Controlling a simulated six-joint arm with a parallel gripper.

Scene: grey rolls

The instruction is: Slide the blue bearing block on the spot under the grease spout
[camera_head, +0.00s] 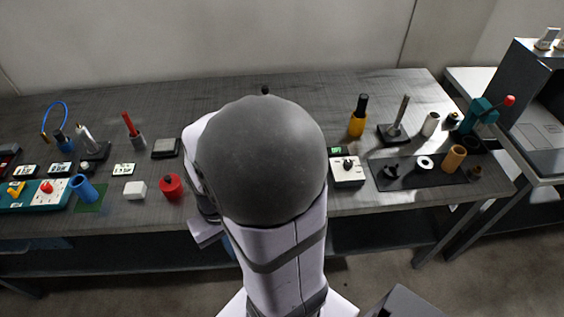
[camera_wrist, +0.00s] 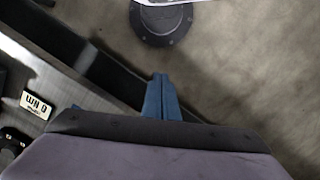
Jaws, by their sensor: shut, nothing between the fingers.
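A blue cylinder-shaped piece (camera_head: 83,187) leans on a green patch (camera_head: 91,203) at the left front of the table. A small dark-blue piece (camera_head: 64,143) stands behind it near a thin blue hose loop (camera_head: 56,108). I cannot tell which blue piece is the bearing block. A tilted grey spout-like part on a dark base (camera_head: 96,151) stands nearby; I cannot tell whether it is the grease spout. My gripper (camera_wrist: 161,78) shows blue fingers pressed together, empty, in the wrist view, over the table's front edge and the floor. In the head view my arm hides most of it.
A white block (camera_head: 134,190) and a red knobbed weight (camera_head: 171,186) stand at the front, left of my arm. A dark mat (camera_head: 408,180) with rings and a tan cylinder (camera_head: 454,158) lies to the right. A label plate (camera_wrist: 36,105) shows in the wrist view.

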